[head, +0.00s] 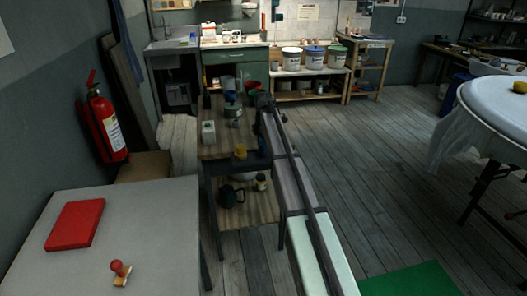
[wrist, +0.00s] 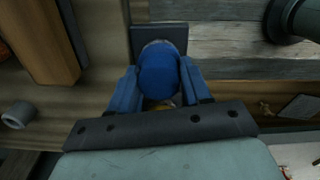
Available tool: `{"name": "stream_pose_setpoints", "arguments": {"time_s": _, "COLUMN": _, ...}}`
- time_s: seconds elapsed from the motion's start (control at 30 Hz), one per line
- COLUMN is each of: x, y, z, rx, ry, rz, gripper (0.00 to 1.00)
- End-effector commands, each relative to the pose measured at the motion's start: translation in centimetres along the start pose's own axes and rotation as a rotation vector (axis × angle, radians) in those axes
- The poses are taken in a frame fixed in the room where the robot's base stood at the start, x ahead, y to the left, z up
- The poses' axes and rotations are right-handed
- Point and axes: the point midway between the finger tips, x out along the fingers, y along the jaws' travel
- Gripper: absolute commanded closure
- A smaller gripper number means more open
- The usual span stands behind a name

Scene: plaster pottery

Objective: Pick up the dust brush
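In the wrist view, a rounded blue thing (wrist: 158,75) with a greyish top edge and a bit of yellow below lies between the two blue fingers of my gripper (wrist: 158,66). It may be the dust brush, but its full shape is hidden. The fingers are apart, one on each side of it and very close. I cannot tell whether they press on it. In the head view, my arm reaches away to the wooden bench, and its blue end (head: 264,146) is small and dark.
A grey table (head: 150,225) at the front left holds a red box (head: 76,224) and a red-knobbed stamp-like tool (head: 120,272). A pale container (head: 208,132) stands on the bench (head: 218,166). A dark kettle (head: 230,196) sits below.

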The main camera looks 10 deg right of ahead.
Motion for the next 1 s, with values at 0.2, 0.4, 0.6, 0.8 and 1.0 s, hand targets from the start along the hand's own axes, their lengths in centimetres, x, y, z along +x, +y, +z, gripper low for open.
{"name": "stream_pose_setpoints", "arguments": {"time_s": 0.2, "x": 0.0, "y": 0.0, "z": 0.0, "rx": 0.000, "ry": 0.000, "rz": 0.000, "gripper": 0.74}}
{"name": "stream_pose_setpoints", "arguments": {"time_s": 0.4, "x": 0.1, "y": 0.0, "z": 0.0, "rx": 0.000, "ry": 0.000, "rz": 0.000, "gripper": 0.86}}
{"name": "stream_pose_setpoints", "arguments": {"time_s": 0.6, "x": -0.2, "y": 0.0, "z": 0.0, "rx": 0.000, "ry": 0.000, "rz": 0.000, "gripper": 0.86}}
{"name": "stream_pose_setpoints", "arguments": {"time_s": 0.8, "x": -2.6, "y": 0.1, "z": 0.0, "rx": 0.000, "ry": 0.000, "rz": 0.002, "gripper": 0.86}}
{"name": "stream_pose_setpoints", "arguments": {"time_s": 1.0, "x": -6.2, "y": 0.2, "z": 0.0, "rx": 0.000, "ry": 0.000, "rz": 0.002, "gripper": 0.86}}
